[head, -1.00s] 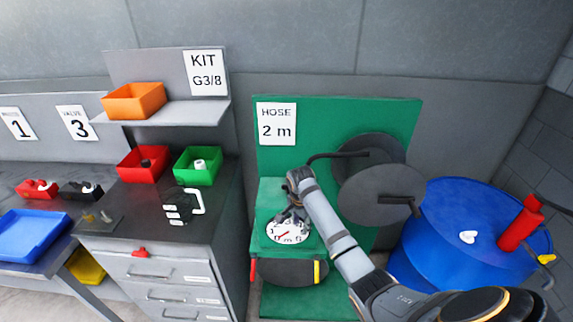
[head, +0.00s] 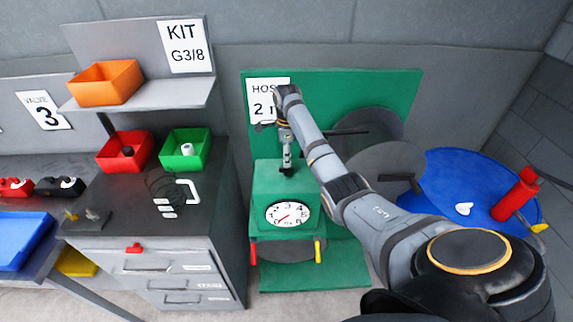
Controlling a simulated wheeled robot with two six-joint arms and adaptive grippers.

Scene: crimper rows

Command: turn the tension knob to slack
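The green hose machine has a box-shaped housing (head: 268,180) with a round white dial (head: 288,214) on its front; the red needle points to the lower left. My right gripper (head: 287,168) points down at the top of this housing, behind the dial. A small dark shape at its tips may be the fingers or a knob; I cannot tell which, nor whether the fingers are closed. No tension knob can be made out clearly. My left gripper is not in view.
A red lever (head: 253,253) and a yellow lever (head: 317,251) flank the housing's lower front. Grey reel discs (head: 375,165) stand right of it, behind my arm. A blue drum (head: 455,170) stands farther right. A drawer cabinet (head: 150,262) with red and green bins is at left.

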